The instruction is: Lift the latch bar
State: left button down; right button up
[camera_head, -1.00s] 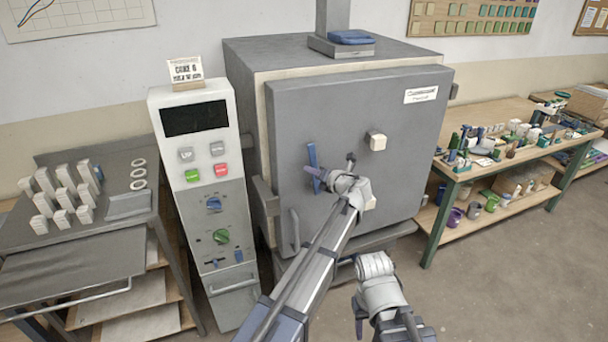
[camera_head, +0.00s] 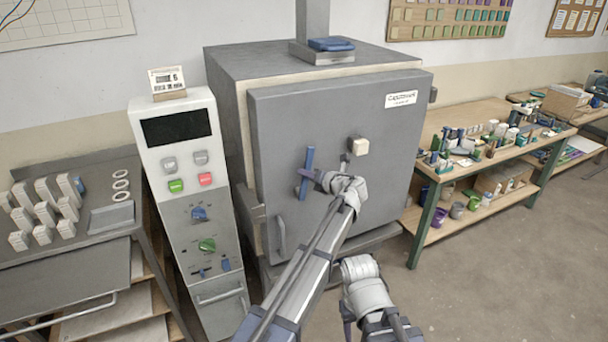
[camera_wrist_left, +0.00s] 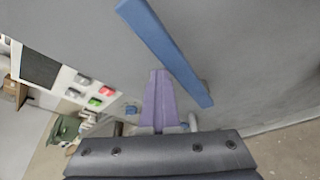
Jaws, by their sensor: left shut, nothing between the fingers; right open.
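The latch bar is a blue bar (camera_head: 308,160) on the front of the grey kiln door (camera_head: 280,120). It stands nearly upright, its top leaning a little right. In the left wrist view the bar (camera_wrist_left: 165,45) runs slantwise across the door. My left gripper (camera_head: 314,175) is at the bar's right side, around mid-length. Its purple fingers (camera_wrist_left: 158,98) are shut with nothing between them, their tips close beside the bar; I cannot tell whether they touch it. My right gripper (camera_head: 347,325) is open, low in front of the kiln and away from the bar.
A control panel (camera_head: 185,185) with buttons and knobs stands left of the kiln. A pale knob (camera_head: 359,146) and a grey handle (camera_head: 281,236) are on the door. A rack with white pieces is far left. A wooden workbench (camera_head: 470,175) stands right. The floor at right is clear.

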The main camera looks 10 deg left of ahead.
pick_arm(q)
jog(key=shift+w+d+r, duration=0.1)
jog(key=shift+w+d, duration=0.15)
jog(key=shift+d, duration=0.1)
